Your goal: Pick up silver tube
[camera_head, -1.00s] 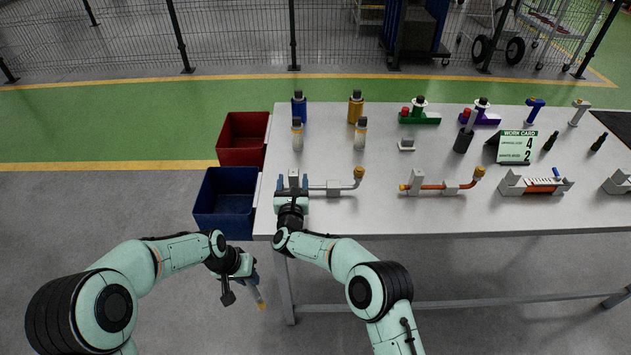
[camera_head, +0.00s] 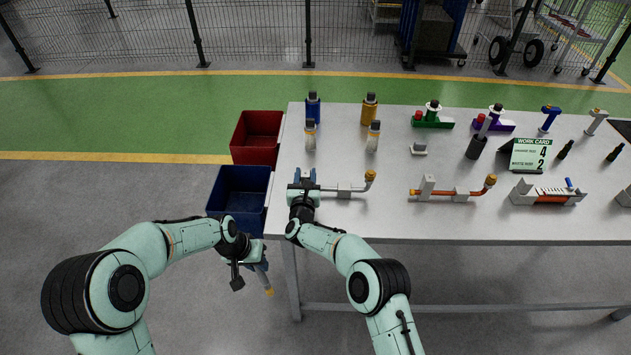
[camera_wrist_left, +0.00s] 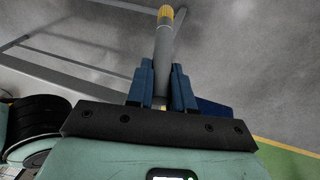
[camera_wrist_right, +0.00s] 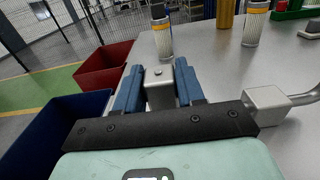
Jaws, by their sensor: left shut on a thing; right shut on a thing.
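The silver tube (camera_head: 343,189) lies along the front left of the bench, with a gold nut (camera_head: 370,176) on its raised right end. A grey block (camera_head: 344,194) supports it; block (camera_wrist_right: 266,100) and tube (camera_wrist_right: 305,97) also show in the right wrist view. My right gripper (camera_head: 302,176) is at the tube's left end, shut on an upright grey post (camera_wrist_right: 160,85). The tube's left end is hidden behind the gripper. My left gripper (camera_head: 260,266) is off the bench's front left, shut on a grey rod-like tool (camera_wrist_left: 163,55) with a yellow tip.
A blue bin (camera_head: 238,190) and a red bin (camera_head: 256,136) stand left of the bench (camera_head: 395,222). An orange tube (camera_head: 448,194) on its holder lies to the right. Several bottles stand behind the silver tube. A work card (camera_head: 531,153) stands at the right.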

